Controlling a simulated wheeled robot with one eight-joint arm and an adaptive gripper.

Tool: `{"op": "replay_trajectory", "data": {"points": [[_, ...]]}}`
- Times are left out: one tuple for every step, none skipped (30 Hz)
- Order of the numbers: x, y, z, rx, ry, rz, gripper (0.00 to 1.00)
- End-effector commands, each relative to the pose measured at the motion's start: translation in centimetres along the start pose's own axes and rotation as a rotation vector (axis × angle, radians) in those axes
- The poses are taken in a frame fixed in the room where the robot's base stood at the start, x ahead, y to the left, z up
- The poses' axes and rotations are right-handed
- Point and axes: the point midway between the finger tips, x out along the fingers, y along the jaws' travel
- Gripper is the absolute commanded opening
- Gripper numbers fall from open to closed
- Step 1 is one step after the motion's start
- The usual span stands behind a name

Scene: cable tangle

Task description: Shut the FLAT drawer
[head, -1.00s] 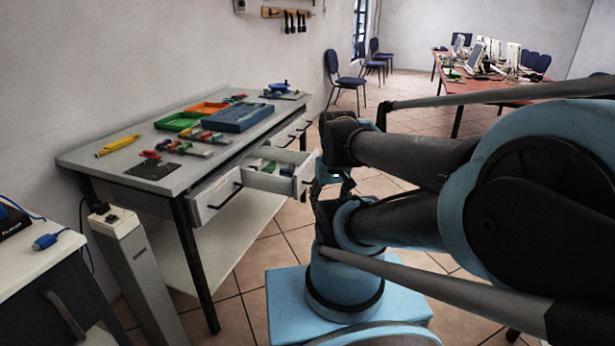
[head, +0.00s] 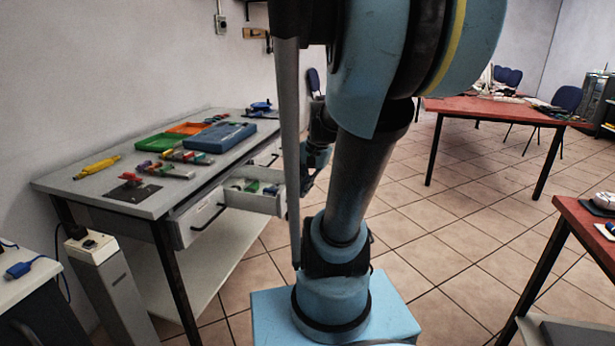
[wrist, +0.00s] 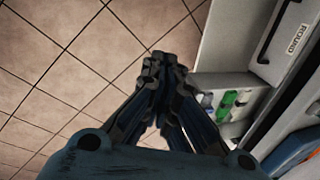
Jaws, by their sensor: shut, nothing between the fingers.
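A drawer (head: 252,200) of the grey workbench stands pulled out, with green, blue and other small pieces inside. Its label is not readable, so I cannot tell from it whether it is the FLAT one. In the wrist view the open drawer (wrist: 202,82) lies just right of the fingers, with green pieces in it. Beside it a drawer front labelled ROUND (wrist: 283,40) shows at the upper right. My gripper (wrist: 163,62) is shut and empty, over the floor just outside the open drawer; I cannot tell if it touches. In the head view my arm hides most of it.
The workbench (head: 75,182) carries trays and tools on top. Another drawer front (head: 197,219) is at its near end. A grey post (head: 103,275) stands before it. Red tables (head: 470,108) are to the right, with free tiled floor between.

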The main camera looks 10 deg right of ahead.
Motion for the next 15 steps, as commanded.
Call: {"op": "replay_trajectory", "data": {"points": [[-0.2,-0.5,-1.1,0.054,-0.009,-0.013,0.0],[-0.3,-0.8,-1.7,0.088,-0.016,-0.022,0.0],[-0.4,-1.2,-2.5,0.133,-0.025,-0.034,0.0],[-0.5,-1.5,-3.1,0.166,-0.032,-0.043,0.0],[-0.5,-1.8,-3.7,0.199,-0.038,-0.052,0.0],[-0.5,-2.0,-4.5,0.244,-0.047,-0.064,0.0],[-0.6,-2.3,-5.2,0.278,-0.055,-0.073,0.0],[-0.6,-2.5,-5.8,0.311,-0.062,-0.081,0.0],[-0.6,-2.8,-6.7,0.356,-0.073,-0.092,0.0],[-0.6,-3.0,-7.3,0.388,-0.081,-0.1,0.0],[-0.6,-3.2,-8.1,0.421,-0.088,-0.109,0.0],[-0.6,-3.4,-8.9,0.465,-0.099,-0.121,0.0],[-0.6,-3.5,-9.7,0.498,-0.107,-0.129,0.0],[-0.5,-3.7,-10.4,0.53,-0.116,-0.138,0.0],[-0.5,-3.8,-11.3,0.574,-0.127,-0.147,0.0]]}}
